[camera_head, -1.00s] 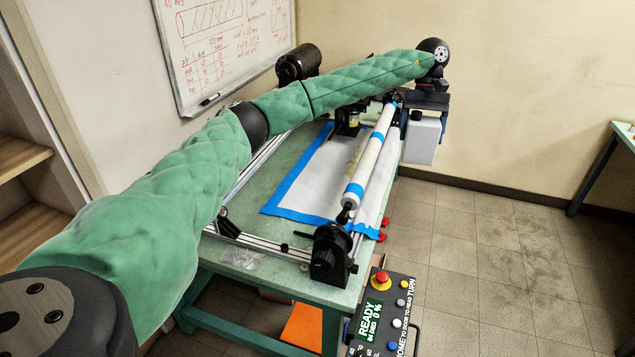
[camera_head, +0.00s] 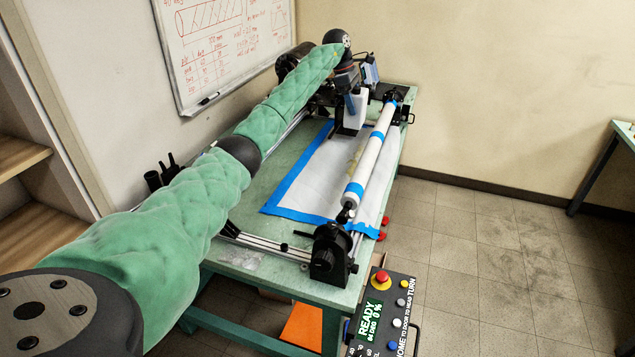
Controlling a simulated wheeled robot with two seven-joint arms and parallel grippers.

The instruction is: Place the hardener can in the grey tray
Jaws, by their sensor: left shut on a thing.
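My left arm reaches across from the left over the green table to its far end. My left gripper (camera_head: 351,99) is shut on a white can (camera_head: 358,112), which I take to be the hardener can. The can hangs upright under the gripper, in front of the far end of the table, left of the long white roller. I cannot tell whether its base touches anything. I cannot make out a grey tray in this view. My right gripper is not in view.
The white roller (camera_head: 371,153) with blue bands runs lengthwise between black end mounts on the green table (camera_head: 246,264). A white sheet with blue tape edges (camera_head: 311,178) lies beside it. A control box (camera_head: 384,312) stands at the near end. Open floor lies to the right.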

